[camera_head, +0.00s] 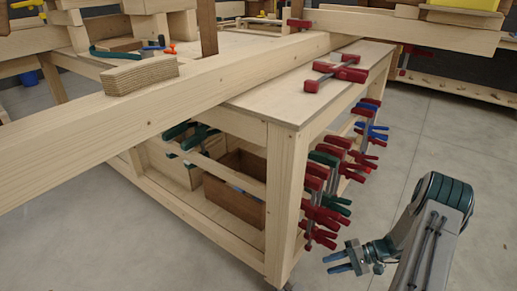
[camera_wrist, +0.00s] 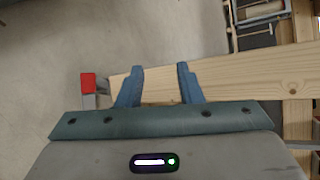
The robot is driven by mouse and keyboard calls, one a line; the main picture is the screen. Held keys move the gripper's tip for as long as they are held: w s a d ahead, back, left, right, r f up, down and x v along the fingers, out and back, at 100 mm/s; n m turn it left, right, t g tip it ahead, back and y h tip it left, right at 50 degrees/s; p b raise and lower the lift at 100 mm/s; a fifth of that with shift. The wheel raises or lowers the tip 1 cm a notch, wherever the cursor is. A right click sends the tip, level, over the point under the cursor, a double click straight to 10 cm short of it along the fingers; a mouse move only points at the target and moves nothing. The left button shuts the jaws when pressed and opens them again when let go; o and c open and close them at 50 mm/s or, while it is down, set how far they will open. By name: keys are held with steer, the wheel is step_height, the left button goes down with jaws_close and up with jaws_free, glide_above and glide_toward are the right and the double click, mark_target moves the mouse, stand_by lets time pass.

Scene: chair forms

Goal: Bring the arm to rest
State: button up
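My gripper (camera_head: 338,263) is at the lower right in the head view, beside the right end of the wooden workbench (camera_head: 287,190) and low over the grey floor. The arm comes in from the lower right and bends at a dark green joint. In the wrist view, the two blue fingers of my gripper (camera_wrist: 158,88) stand apart with nothing between them. Behind them lies a pale wooden beam (camera_wrist: 225,78), with a red-ended clamp (camera_wrist: 89,83) to the left. I cannot tell how far the fingers are from the beam.
Several red, green and blue clamps (camera_head: 322,200) hang on the bench's right side, close to my gripper. A long beam (camera_head: 200,95) and a wood block (camera_head: 140,75) lie across the bench. A red clamp (camera_head: 337,73) rests on top. Clear floor (camera_head: 430,125) lies to the right.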

steer(key=s+a+r+n+g+h+p, duration=0.1)
steer(key=a+r+h+p, duration=0.15)
steer(key=r, duration=0.65)
steer(key=a+r+n+g+h+p, duration=0.1)
steer(key=r+p, duration=0.2)
steer(key=r, duration=0.5)
steer(key=s+a+r+t+h+p, duration=0.1)
steer(key=s+r+p, duration=0.4)
steer(key=r, duration=0.8)
steer(key=s+a+r+n+t+h+p, duration=0.1)
steer(key=s+r+h+p, duration=0.4)
steer(key=r, duration=0.9)
steer(key=s+a+r+t+h+p, duration=0.2)
steer(key=s+r+p, duration=0.4)
steer(key=r, duration=0.8)
steer(key=a+h+p, duration=0.1)
steer(key=a+p, duration=0.1)
steer(key=p, duration=0.1)
steer(key=shift+s+n+t, duration=0.4)
steer(key=shift+h, duration=0.25)
